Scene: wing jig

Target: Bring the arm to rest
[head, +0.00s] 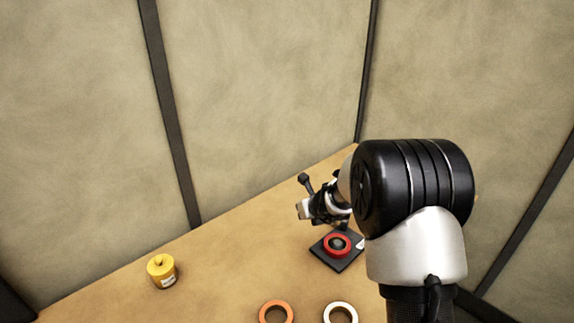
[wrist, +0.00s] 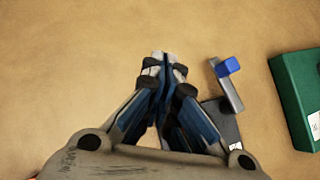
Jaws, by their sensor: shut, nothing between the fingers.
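My gripper (wrist: 163,60) is shut, its fingertips together with nothing between them. In the wrist view it hangs over the bare tan tabletop. In the head view my gripper (head: 302,209) shows at the end of my arm, over the table and near a black square base. My arm is bent at the right of the head view and hides part of the table behind it.
The table (head: 215,270) holds a yellow container (head: 161,271), an orange ring (head: 276,312), a pale ring (head: 341,312) and a red ring (head: 337,246) on the black base (head: 339,262). The wrist view shows a grey piece with a blue block (wrist: 228,67) and a green box (wrist: 298,95).

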